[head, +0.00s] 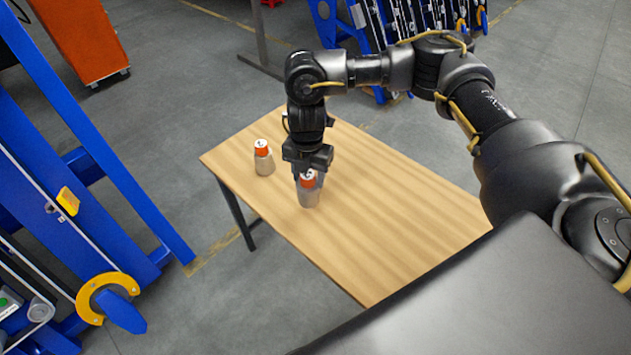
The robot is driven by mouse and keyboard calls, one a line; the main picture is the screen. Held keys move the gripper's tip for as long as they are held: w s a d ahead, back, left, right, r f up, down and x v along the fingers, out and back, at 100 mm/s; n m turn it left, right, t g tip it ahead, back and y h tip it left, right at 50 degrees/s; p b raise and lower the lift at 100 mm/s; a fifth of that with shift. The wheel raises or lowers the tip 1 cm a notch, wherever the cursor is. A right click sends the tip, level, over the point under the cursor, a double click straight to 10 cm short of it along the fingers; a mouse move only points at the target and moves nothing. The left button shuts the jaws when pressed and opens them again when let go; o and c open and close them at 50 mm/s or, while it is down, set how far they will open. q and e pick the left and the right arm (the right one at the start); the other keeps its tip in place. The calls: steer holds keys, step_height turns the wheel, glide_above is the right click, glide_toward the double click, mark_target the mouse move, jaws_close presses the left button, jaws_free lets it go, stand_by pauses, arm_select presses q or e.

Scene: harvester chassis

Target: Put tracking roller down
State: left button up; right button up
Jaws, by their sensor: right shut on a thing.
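A tracking roller (309,196), a grey metal cylinder with an orange and white top, is in my right gripper (307,174) over the left half of the wooden table. The gripper points down and is shut on the roller's top. The roller is upright, and its base looks at or very near the table top; I cannot tell if it touches. A second, similar roller (264,160) stands upright on the table to the left, apart from the gripper. My left gripper is not in view.
The wooden table (405,225) is bare to the right of the rollers. A blue frame (95,150) with a yellow hook-shaped part (105,295) stands at the left. An orange cabinet (78,38) and blue racks (330,25) stand behind on the grey floor.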

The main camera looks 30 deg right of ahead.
steer(key=shift+w+d+f, duration=0.2)
steer(key=shift+d+f, duration=0.25)
steer(key=shift+f, duration=0.2)
steer(key=shift+w+d+f, duration=0.15)
steer(key=shift+d+f, duration=0.3)
steer(key=shift+f, duration=0.15)
steer(key=f, duration=0.3)
steer(key=shift+d+f, duration=0.25)
steer(key=shift+f, duration=0.05)
steer(key=o, duration=1.2)
steer(key=shift+c, duration=0.2)
steer(key=shift+r, duration=0.1)
step_height(320, 180, up, 12)
glide_above(315, 184)
steer(key=w+d, duration=0.2)
steer(key=w, duration=0.1)
steer(key=shift+s+a, duration=0.25)
